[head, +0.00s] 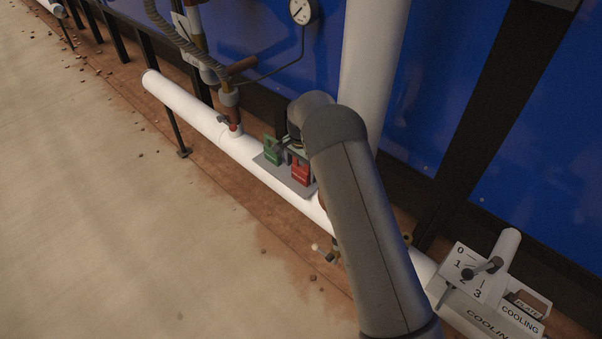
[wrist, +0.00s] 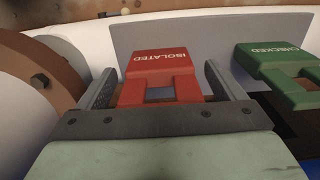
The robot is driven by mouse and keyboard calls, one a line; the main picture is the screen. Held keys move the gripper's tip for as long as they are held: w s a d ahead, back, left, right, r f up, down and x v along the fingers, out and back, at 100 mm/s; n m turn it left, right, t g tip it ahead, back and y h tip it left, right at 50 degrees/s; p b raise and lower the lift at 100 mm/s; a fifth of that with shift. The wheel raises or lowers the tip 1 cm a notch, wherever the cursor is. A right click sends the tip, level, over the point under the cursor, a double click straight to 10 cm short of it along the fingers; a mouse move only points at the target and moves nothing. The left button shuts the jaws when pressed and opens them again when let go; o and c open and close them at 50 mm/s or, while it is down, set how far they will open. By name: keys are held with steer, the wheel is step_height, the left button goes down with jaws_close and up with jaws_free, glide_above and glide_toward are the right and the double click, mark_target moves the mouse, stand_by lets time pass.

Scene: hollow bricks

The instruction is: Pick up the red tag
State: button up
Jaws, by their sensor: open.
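The red tag (wrist: 160,66), lettered ISOLATED, lies upside down in the wrist view, with an opening in its lower part. It also shows in the head view (head: 300,173), on a grey plate (head: 271,168) on the white pipe. My gripper (wrist: 158,82) is open, with one finger on each side of the red tag. Whether the fingers touch it I cannot tell. In the head view my gripper (head: 294,146) is mostly hidden behind my arm, close to the tags. A green tag (wrist: 278,66), lettered CHECKED, sits just right of my gripper; it also shows in the head view (head: 272,151).
A brown round flange (wrist: 28,72) with a bolt is left of my gripper. The white pipe (head: 190,107) runs along the wall. A valve (head: 232,119), a gauge (head: 303,10) and a COOLING panel (head: 487,289) stand nearby. The floor (head: 120,220) at left is largely open.

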steer(key=c, duration=1.1)
